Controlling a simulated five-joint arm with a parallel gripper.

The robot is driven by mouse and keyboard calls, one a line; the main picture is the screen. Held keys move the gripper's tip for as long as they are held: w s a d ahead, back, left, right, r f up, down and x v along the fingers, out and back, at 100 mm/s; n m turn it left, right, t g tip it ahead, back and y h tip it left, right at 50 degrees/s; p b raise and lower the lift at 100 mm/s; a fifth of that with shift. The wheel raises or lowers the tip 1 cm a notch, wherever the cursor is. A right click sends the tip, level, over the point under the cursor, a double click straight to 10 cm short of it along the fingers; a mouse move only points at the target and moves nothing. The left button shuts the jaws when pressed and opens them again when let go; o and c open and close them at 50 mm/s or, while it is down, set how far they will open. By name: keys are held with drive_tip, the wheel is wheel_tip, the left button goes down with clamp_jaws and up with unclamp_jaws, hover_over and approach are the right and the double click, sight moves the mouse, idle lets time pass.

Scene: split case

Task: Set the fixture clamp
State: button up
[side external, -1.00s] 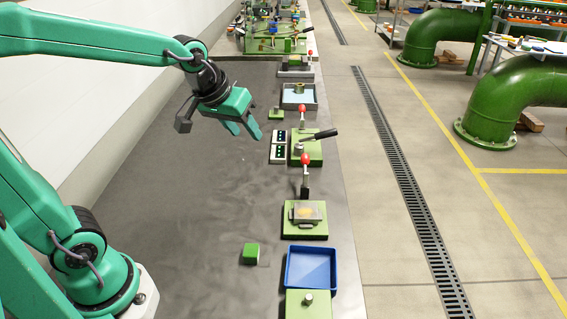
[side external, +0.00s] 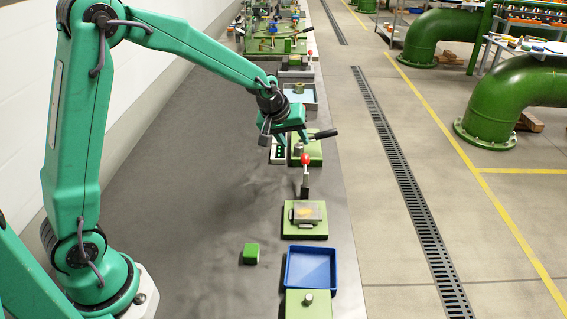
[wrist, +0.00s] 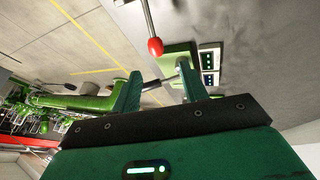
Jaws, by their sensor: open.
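A green fixture base (side external: 314,159) carries a clamp with a black handle (side external: 325,133) pointing right. Nearer the camera, a second green fixture (side external: 305,231) holds a grey metal block with a yellowish patch (side external: 307,212); behind the block stands an upright lever with a red knob (side external: 305,159). My gripper (side external: 288,147) is open, low above the left part of the black-handled fixture, partly hiding it. In the wrist view, the fingers (wrist: 160,88) are apart, with a dark bar showing between them. The red knob (wrist: 155,47) and a green base (wrist: 180,53) lie beyond. Contact cannot be told.
White indicator panels (wrist: 209,60) sit beside the base. More fixtures and a grey tray (side external: 312,106) stand behind. The left of the grey bench (side external: 180,230) is clear.

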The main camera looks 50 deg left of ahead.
sight(303, 156)
drive_tip(key=shift+f, duration=0.1)
drive_tip(key=shift+d+x, duration=0.15)
drive_tip(key=shift+x, duration=1.75)
drive_tip(key=shift+d+x, duration=0.15)
drive_tip(key=shift+x, duration=1.75)
clamp_jaws()
